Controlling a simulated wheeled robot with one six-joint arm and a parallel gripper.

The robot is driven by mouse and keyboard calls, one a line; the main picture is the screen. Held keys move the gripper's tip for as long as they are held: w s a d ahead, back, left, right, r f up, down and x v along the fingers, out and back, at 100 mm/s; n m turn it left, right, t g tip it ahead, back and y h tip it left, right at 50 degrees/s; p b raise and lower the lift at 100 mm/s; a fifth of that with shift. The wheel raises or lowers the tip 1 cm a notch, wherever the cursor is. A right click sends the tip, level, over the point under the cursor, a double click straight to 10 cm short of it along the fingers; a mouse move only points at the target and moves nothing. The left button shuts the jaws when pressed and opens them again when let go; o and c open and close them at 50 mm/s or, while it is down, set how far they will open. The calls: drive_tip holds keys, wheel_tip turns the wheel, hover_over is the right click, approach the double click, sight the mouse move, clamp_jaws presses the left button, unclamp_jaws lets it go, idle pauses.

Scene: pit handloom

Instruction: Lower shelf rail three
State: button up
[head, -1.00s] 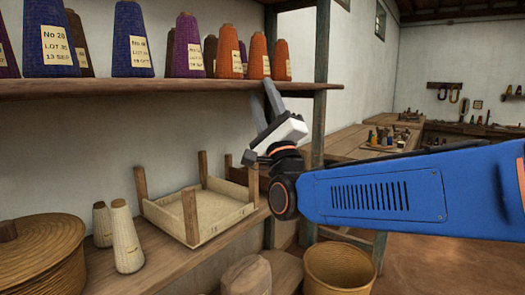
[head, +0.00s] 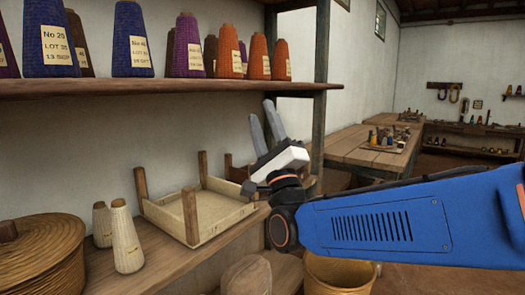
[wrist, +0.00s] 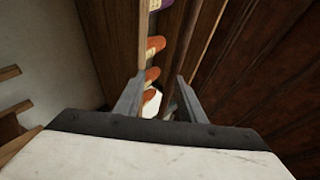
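The wooden upper shelf (head: 180,88) runs across the left of the head view, its front edge facing me. Several yarn cones in blue, purple and orange stand on it, including an orange cone (head: 258,58) near its right end. My gripper (head: 262,112) is open and empty, fingers pointing up, just below the shelf's right end. In the wrist view the two fingers (wrist: 156,90) stand apart. Orange cones (wrist: 155,45) show beyond them along a plank edge. No part marked as rail three can be told apart.
The lower shelf (head: 180,245) holds a pale tray with upright posts (head: 195,213), two cream cones (head: 124,237) and a round lidded basket (head: 40,255). A dark upright post (head: 319,110) stands right of my gripper. A yellow basket (head: 340,272) sits below my arm.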

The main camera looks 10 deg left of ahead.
drive_tip(key=s+f, duration=0.3)
drive_tip(key=f, duration=0.3)
drive_tip(key=shift+s+d+f, duration=0.2)
drive_tip(key=shift+d+f, duration=0.05)
drive_tip(key=shift+d, duration=0.15)
idle(0.4)
idle(0.4)
